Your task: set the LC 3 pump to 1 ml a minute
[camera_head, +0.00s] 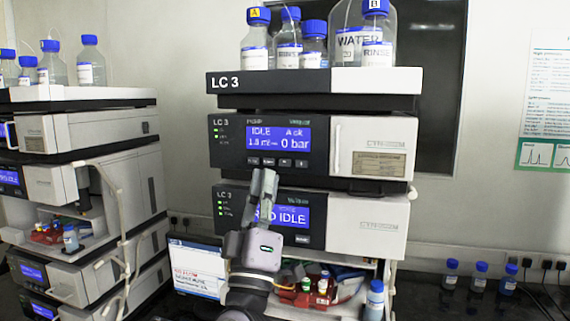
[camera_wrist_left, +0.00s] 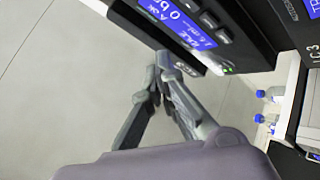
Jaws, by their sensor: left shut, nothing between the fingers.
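The LC 3 pump (camera_head: 230,153) is the dark-fronted module below the top tray of the middle stack. Its blue display (camera_head: 278,137) reads IDLE, Ack and 0 bar; the flow figure starts with 1, but its decimal is too small to read surely. A row of several small buttons (camera_head: 277,162) lies under the display. The pump display also shows tilted in the left wrist view (camera_wrist_left: 178,22). My left gripper (camera_head: 264,178) is shut and empty, its fingertips just below the button row in the head view. In the wrist view its fingertips (camera_wrist_left: 155,76) appear apart from the buttons. My right gripper is out of view.
A second module (camera_head: 228,220) with its own display sits below the pump, partly hidden by my gripper. Capped bottles (camera_head: 257,40) stand on the top tray (camera_head: 300,84). Another instrument stack (camera_head: 95,140) stands at the left. A red vial rack (camera_head: 300,296) is below.

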